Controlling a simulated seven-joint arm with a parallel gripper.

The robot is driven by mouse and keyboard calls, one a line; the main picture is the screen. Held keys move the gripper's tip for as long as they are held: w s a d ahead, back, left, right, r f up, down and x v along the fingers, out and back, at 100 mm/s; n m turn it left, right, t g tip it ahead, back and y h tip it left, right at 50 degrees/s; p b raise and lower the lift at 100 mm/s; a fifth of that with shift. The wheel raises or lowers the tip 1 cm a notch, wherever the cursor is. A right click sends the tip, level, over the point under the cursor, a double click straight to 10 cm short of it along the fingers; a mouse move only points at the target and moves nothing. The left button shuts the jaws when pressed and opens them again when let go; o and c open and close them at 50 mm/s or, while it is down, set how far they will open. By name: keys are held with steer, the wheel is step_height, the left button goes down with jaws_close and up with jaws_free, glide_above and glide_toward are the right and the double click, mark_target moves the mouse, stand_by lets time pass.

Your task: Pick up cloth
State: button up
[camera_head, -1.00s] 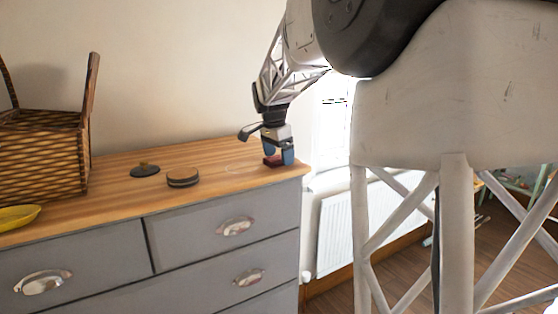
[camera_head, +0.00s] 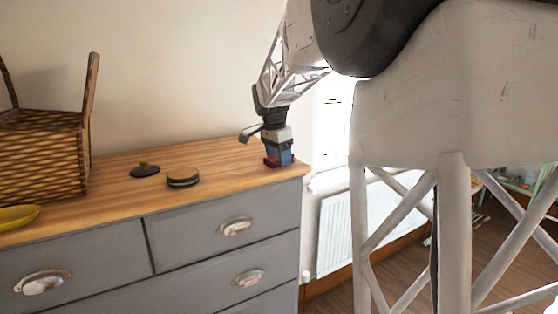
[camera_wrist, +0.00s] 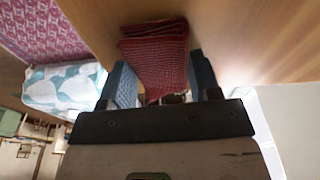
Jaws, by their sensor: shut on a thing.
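The cloth (camera_wrist: 155,55) is dark red, woven and folded. In the wrist view it sits between the two blue fingers of my gripper (camera_wrist: 160,85), which are shut on it. In the head view my gripper (camera_head: 278,158) points down at the right end of the wooden dresser top (camera_head: 215,172). Only a small red part of the cloth (camera_head: 271,161) shows there, at the fingertips. It is at or very near the wood; I cannot tell whether it touches.
A wicker basket (camera_head: 45,160) and a yellow dish (camera_head: 17,216) stand at the left of the dresser. A dark lid with a knob (camera_head: 145,170) and a round dark tin (camera_head: 183,179) lie mid-top. The dresser's right edge is close to my gripper.

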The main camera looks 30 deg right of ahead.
stand_by(0.3)
steer(key=shift+r, duration=1.65)
steer(key=shift+s+a+r, duration=0.1)
steer(key=shift+s+r, duration=0.05)
steer(key=shift+s, duration=0.05)
steer(key=s+a, duration=0.2)
steer(key=s, duration=0.5)
steer(key=s+a+r, duration=0.1)
steer(key=s+a, duration=0.2)
steer(key=s, duration=0.4)
steer(key=shift+s+a+r, duration=0.15)
steer(key=shift+s+a, duration=0.1)
steer(key=shift+a, duration=0.05)
